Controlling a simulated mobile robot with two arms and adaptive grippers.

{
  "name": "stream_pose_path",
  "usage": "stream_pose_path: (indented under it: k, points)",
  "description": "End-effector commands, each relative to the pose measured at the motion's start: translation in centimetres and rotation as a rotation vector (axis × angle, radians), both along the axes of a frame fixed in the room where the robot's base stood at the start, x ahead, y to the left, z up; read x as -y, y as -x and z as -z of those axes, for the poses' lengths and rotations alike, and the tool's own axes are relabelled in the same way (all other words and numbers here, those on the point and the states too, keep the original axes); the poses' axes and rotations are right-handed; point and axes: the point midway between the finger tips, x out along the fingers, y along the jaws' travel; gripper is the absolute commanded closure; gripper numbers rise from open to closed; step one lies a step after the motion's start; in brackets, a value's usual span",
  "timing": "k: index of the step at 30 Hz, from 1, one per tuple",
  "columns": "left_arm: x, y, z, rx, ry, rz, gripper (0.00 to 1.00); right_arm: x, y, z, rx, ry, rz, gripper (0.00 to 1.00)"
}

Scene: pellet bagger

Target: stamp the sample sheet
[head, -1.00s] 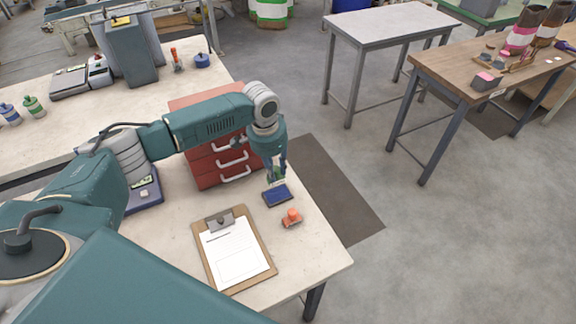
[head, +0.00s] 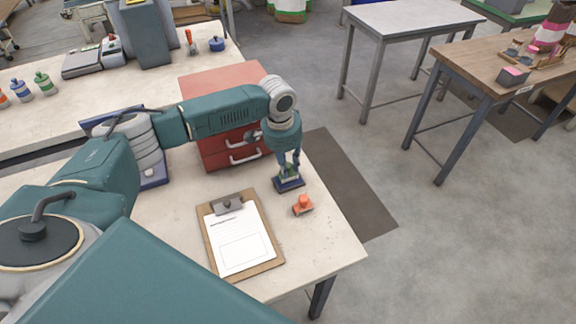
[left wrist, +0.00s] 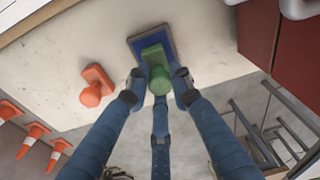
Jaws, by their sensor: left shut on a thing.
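My left gripper (head: 289,163) is shut on a green stamp (left wrist: 158,72), with the fingers around its handle. It holds the stamp at the blue ink pad (head: 291,186), which also shows behind the stamp in the left wrist view (left wrist: 137,41). The stamp's base looks on or just above the pad; contact is hard to tell. The sample sheet (head: 238,242), white with a printed line and an empty box, lies on a brown clipboard (head: 255,272) left of and nearer than the pad. My right gripper is not in view.
An orange stamp (head: 302,205) stands on the bench close to the pad; it also shows in the left wrist view (left wrist: 93,88). A red drawer unit (head: 222,88) stands behind my left forearm. The bench's right edge is close to the pad.

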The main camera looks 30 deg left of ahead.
Motion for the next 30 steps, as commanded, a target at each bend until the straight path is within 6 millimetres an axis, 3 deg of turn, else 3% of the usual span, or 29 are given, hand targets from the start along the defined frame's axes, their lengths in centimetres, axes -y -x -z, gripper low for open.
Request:
stream_pose_path:
  k: [30]
  points:
    - [0.02, 0.0, 0.49, 0.0, 0.0, 0.0, 0.95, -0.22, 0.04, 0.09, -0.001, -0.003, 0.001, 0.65]
